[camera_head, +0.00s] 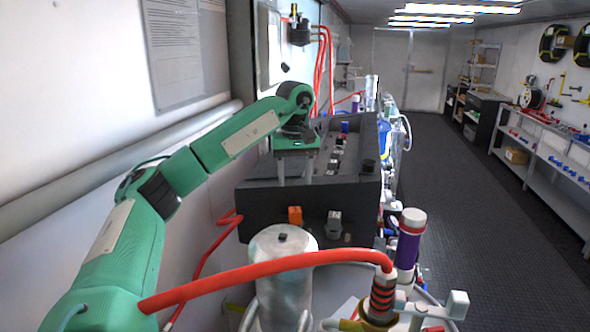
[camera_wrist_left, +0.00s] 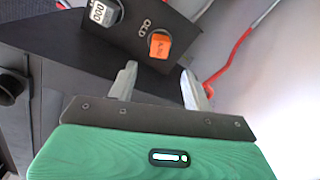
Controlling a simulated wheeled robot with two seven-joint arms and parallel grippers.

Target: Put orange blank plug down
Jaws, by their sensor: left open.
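The orange blank plug (camera_head: 295,215) sits on the dark front panel of the box, at its left part. My left gripper (camera_head: 294,178) hangs above and behind the plug in the head view, over the dark box. In the left wrist view my left gripper (camera_wrist_left: 159,74) has its two fingers apart with nothing between them. The plug is clear of the fingers. My right gripper is not in view.
A grey plug (camera_head: 334,223) sits to the right of the orange one on the dark box (camera_head: 258,203). A silver cylinder (camera_head: 283,265) and a red hose (camera_head: 240,270) stand in front. More red hose runs along the left wall. The aisle floor (camera_head: 465,210) at right is clear.

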